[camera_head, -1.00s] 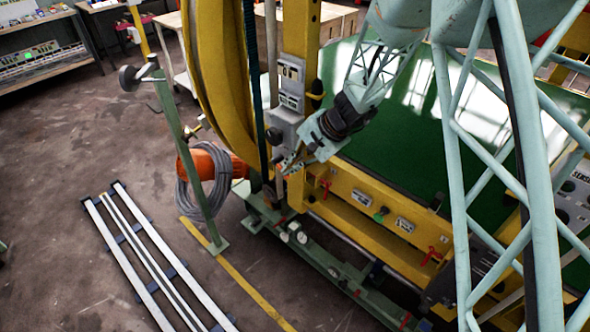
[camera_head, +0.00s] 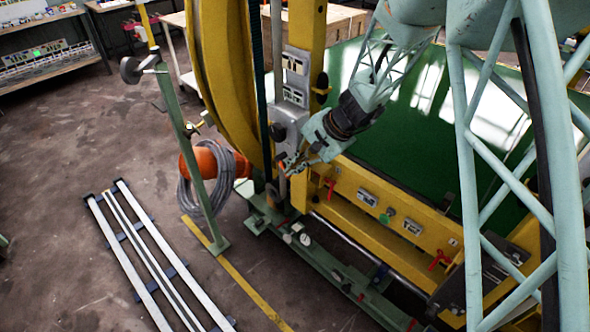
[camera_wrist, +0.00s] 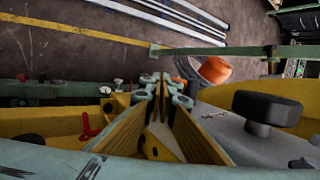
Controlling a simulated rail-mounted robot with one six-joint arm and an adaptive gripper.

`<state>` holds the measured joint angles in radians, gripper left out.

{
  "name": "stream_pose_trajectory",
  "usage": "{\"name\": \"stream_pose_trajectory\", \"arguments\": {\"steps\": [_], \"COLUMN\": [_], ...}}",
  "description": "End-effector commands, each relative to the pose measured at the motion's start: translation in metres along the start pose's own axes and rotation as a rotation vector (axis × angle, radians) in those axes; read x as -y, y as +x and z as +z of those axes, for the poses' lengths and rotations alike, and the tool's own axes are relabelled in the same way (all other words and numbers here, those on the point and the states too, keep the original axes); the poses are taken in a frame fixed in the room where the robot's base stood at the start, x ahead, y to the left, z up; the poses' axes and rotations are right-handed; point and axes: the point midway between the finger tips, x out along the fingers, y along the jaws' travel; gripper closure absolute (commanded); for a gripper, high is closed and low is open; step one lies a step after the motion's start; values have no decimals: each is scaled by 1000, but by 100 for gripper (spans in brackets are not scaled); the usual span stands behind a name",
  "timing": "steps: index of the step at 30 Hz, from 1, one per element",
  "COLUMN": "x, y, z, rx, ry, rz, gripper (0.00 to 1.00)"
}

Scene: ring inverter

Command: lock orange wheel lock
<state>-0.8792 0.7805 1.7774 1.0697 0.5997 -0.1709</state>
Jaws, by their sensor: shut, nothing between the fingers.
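My gripper (camera_head: 290,164) is at the lower end of my arm, close beside the yellow ring machine's upright. Its fingers show shut and empty in the wrist view (camera_wrist: 164,92). I cannot make out for sure which part is the orange wheel lock. Small red levers sit on the yellow frame; one red lever (camera_head: 330,186) is just right of and below my gripper. A red lever also shows left of the fingers in the wrist view (camera_wrist: 88,127). A dark knob (camera_wrist: 267,108) on a grey housing lies to the right of the fingers.
An orange drum (camera_head: 203,158) with a grey cable coil (camera_head: 226,180) stands left of the machine, behind a green post (camera_head: 190,150). White rails (camera_head: 150,255) lie on the floor. A green panel (camera_head: 410,130) fills the frame's right side. Open floor is at the left.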

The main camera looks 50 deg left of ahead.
Motion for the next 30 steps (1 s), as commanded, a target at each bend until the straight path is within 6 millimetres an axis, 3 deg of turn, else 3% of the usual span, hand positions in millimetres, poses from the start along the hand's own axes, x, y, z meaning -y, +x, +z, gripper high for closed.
{"name": "stream_pose_trajectory", "arguments": {"steps": [15,30], "x": [-2,0], "y": [18,22], "z": [-3,-3], "rx": [0,0], "ry": [-2,0], "rz": [0,0], "gripper": [100,100]}}
